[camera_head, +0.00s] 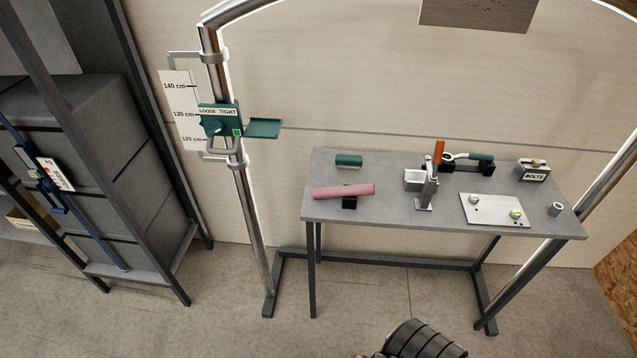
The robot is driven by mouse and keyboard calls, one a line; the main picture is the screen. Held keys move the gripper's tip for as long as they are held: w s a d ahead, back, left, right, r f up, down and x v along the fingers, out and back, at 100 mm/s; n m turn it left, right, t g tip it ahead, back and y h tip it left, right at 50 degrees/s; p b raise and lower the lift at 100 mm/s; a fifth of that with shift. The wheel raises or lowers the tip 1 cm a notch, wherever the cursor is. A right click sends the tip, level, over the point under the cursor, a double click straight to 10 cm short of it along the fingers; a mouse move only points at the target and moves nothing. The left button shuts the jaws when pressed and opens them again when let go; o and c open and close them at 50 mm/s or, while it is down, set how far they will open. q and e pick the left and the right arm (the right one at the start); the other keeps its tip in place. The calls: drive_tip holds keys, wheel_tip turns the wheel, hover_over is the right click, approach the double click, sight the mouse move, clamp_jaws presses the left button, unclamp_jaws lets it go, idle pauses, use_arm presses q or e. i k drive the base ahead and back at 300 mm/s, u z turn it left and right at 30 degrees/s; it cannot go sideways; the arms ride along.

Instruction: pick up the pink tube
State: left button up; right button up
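The pink tube (344,191) lies on its side near the left front of the grey table (390,215), its long axis running roughly left to right. A small black block or stand (350,203) shows under and in front of its middle. Nothing is seen holding the tube.
A metal post (246,215) stands left. Open floor lies in front.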

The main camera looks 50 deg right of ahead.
sight(366, 189)
drive_tip(key=z, duration=0.35)
drive_tip(key=i, duration=0.65)
drive_tip(key=z, duration=0.6)
